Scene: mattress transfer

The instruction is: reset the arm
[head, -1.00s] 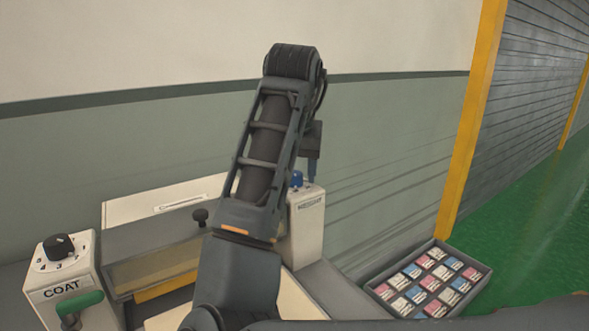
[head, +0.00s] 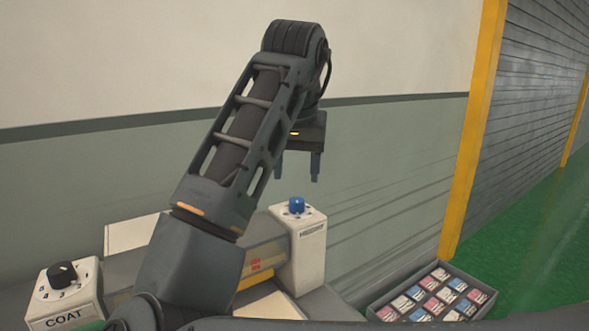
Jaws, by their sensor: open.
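My gripper (head: 297,168) hangs from the end of my raised arm in the head view, with its fingers pointing down. The two fingers are apart and nothing shows between them. It is above the white post with the blue knob (head: 297,205) and clear of it. My arm runs from the lower left up to the upper middle and hides part of the machine behind it.
A white box marked COAT with a black dial (head: 63,274) stands at the lower left. A grey tray (head: 487,294) of pink, blue and white packets lies at the lower right. A wall (head: 400,150) stands behind, with a yellow post (head: 467,150). Green floor (head: 540,250) is clear at the right.

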